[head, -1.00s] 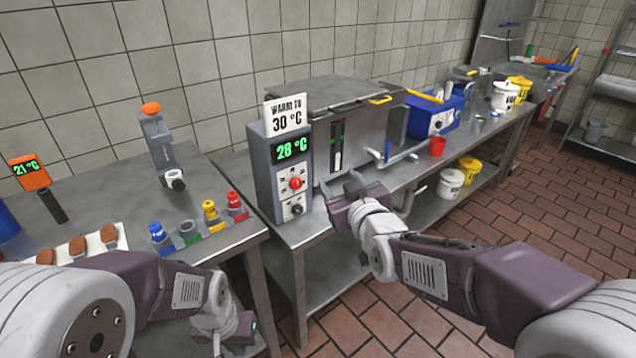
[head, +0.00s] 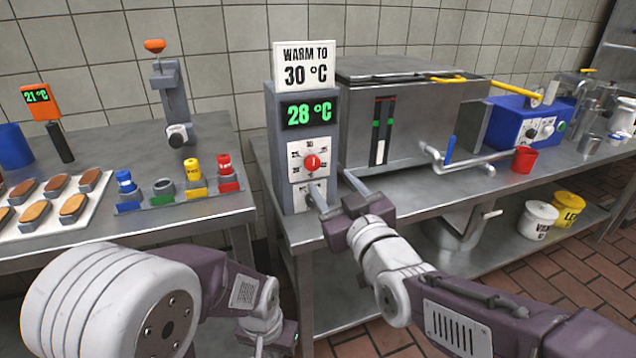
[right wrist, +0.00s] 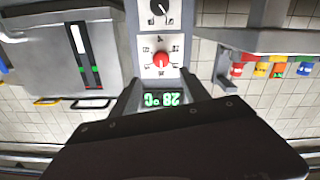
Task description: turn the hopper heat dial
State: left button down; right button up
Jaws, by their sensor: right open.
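The hopper heat dial is a red knob (head: 312,162) on a white scale plate, on the front of a grey control box (head: 276,165). Above it a green display (head: 309,113) reads 28 °C, and a sign (head: 307,64) says WARM TO 30 °C. My right gripper (head: 333,182) is open and empty, just below and right of the knob, apart from it.
The metal hopper (head: 415,125) stands right of the box, with a pipe and blue-handled valve (head: 450,150) in front. A red cup (head: 524,160) is farther right. Left, another table holds coloured bottles (head: 193,168) and a tray of biscuits (head: 88,211).

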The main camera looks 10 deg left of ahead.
aim_at(313, 164)
jog(key=shift+a+f, duration=0.1)
jog(key=shift+f, duration=0.15)
jog(key=b+x, duration=0.1)
jog(key=x, duration=0.7)
jog(key=shift+a+b, duration=0.1)
jog(key=shift+b, duration=0.25)
jog(key=shift+w+a, duration=0.25)
jog(key=shift+w, duration=0.1)
grip_shut()
